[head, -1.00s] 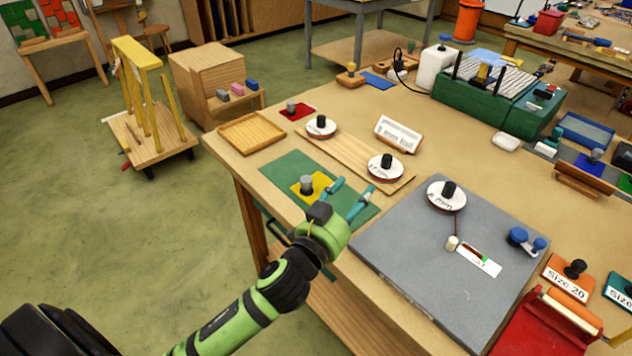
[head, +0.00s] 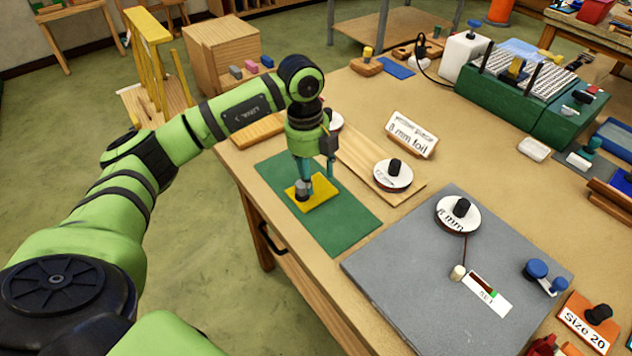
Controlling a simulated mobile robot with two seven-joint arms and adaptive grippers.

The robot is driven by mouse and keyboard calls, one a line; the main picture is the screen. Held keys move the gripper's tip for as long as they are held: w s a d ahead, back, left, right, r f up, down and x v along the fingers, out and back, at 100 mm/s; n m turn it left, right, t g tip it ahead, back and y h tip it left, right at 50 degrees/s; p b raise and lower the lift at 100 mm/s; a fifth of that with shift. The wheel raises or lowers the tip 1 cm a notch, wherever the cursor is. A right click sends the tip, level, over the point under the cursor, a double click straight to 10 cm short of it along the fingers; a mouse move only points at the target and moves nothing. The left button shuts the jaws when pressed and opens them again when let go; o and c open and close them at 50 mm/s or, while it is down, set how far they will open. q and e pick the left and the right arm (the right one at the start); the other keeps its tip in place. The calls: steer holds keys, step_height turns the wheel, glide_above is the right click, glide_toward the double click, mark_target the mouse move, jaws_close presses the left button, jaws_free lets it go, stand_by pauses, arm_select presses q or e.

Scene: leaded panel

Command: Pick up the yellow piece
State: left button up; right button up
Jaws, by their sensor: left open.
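The yellow piece (head: 321,191) is a flat plate with a grey knob (head: 303,188) standing on it. It lies on the green mat (head: 345,226) near the table's front left edge. My left gripper (head: 317,176) points down over the yellow piece, its teal fingers open. One finger is close to the knob and the other is over the far side of the plate. I cannot tell whether the fingers touch the knob or plate. My right gripper is not in view.
A wooden strip with a white spool (head: 393,174) lies to the right of the mat, with an 8 mm foil sign (head: 411,135) behind it. A grey board (head: 420,270) with another spool (head: 458,214) lies at right. My left arm hides part of the wooden tray (head: 258,132).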

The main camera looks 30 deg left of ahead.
mark_target(301, 182)
arm_select(q)
steer(key=shift+a+r+n+y, duration=0.15)
steer(key=shift+a+r+y, duration=0.05)
steer(key=shift+a, duration=0.3)
steer(key=shift+a+r+n+y, duration=0.15)
steer(key=shift+a+y, duration=0.05)
steer(key=shift+a, duration=0.3)
steer(key=shift+s+a, duration=0.15)
steer(key=shift+a, duration=0.15)
steer(key=f+p, duration=0.3)
steer(key=f, duration=0.3)
steer(key=shift+a+f, duration=0.15)
steer(key=shift+a, duration=0.05)
steer(key=shift+f, duration=0.25)
jaws_close()
